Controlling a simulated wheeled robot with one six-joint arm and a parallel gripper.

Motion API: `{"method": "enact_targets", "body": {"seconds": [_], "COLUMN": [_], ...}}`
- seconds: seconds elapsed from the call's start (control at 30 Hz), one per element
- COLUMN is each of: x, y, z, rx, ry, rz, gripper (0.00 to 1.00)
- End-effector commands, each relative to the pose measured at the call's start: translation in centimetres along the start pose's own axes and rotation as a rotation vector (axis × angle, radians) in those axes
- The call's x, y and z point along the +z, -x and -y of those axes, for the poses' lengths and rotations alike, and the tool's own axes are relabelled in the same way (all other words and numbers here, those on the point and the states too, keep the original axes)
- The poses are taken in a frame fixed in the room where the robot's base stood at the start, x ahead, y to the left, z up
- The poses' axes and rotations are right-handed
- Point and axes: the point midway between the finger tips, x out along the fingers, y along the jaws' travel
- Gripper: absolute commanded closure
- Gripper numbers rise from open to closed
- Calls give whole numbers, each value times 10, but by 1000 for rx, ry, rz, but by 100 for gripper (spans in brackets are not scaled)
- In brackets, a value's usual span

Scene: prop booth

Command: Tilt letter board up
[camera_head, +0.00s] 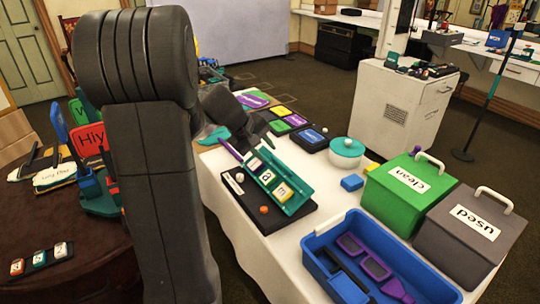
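My dark grey gripper (250,134) is at that far end, close to the board. Its fingertips are small and partly hidden, so contact and opening cannot be told.
A blue bin (313,243) with purple and dark items stands at the table's near edge. Green "clean" (376,196) and grey "used" (440,236) boxes stand to the right. A round brown table (100,235) is left.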

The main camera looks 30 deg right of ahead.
Motion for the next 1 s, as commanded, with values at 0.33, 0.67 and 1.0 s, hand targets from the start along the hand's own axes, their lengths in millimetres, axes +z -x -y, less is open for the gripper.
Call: {"method": "enact_targets", "body": {"seconds": [0.33,0.67,1.0], "x": [-1,0,0], "y": [74,90,83], "z": [1,2,2], "rx": [-1,-2,-2], "ry": [1,2,2], "rz": [-2,2,2], "gripper": [68,68,68]}}
